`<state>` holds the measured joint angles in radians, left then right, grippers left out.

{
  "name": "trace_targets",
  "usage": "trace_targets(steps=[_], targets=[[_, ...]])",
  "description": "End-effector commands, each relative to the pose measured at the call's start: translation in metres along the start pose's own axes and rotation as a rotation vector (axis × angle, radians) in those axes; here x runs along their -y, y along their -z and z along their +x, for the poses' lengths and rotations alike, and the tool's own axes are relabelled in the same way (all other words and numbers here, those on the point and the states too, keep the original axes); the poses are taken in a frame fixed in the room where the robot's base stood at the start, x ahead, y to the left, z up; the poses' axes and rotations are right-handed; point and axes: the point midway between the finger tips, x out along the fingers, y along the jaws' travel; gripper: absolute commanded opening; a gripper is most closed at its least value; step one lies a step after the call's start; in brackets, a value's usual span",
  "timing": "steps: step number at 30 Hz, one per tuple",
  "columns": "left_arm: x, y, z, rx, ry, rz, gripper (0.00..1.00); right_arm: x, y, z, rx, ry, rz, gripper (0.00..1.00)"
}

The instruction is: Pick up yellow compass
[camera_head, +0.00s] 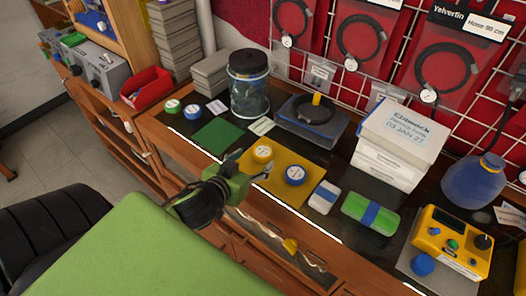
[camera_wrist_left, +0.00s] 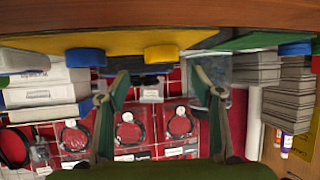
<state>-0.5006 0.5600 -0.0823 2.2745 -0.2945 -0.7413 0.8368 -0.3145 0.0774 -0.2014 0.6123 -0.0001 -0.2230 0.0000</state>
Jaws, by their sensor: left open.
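The yellow compass (camera_head: 263,153) is a short round yellow piece with a white face. It stands on the yellow mat (camera_head: 272,180) on the bench, and a similar blue round piece (camera_head: 295,175) stands to its right. My left gripper (camera_head: 249,165) is open and empty at the front edge of the bench, just in front of the yellow compass. In the left wrist view, which is upside down, the yellow compass (camera_wrist_left: 161,54) appears between and beyond the open fingers (camera_wrist_left: 160,78). No contact is visible. My right gripper is not in view.
A green mat (camera_head: 213,136) and green and blue round pieces (camera_head: 192,112) are to the left. A glass jar (camera_head: 249,90) and a clear box (camera_head: 310,122) stand behind. A white-and-blue block (camera_head: 324,197) and a green-and-blue block (camera_head: 370,214) are to the right.

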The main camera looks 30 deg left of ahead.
Motion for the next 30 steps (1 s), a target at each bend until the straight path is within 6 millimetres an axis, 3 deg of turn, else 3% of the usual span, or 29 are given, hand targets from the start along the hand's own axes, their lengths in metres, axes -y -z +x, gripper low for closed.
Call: trace_targets(steps=[11,18,28,30], targets=[[0.003,0.004,0.03,0.0,0.002,0.003,0.6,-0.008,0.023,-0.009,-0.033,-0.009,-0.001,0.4],[0.004,0.003,0.06,-0.001,0.001,0.001,0.6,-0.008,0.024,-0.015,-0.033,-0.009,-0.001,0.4],[0.003,0.001,0.065,0.001,0.0,0.001,0.6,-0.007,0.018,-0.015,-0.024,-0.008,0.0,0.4],[0.003,0.001,0.065,0.001,0.0,0.001,0.42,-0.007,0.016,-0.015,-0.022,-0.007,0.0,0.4]])
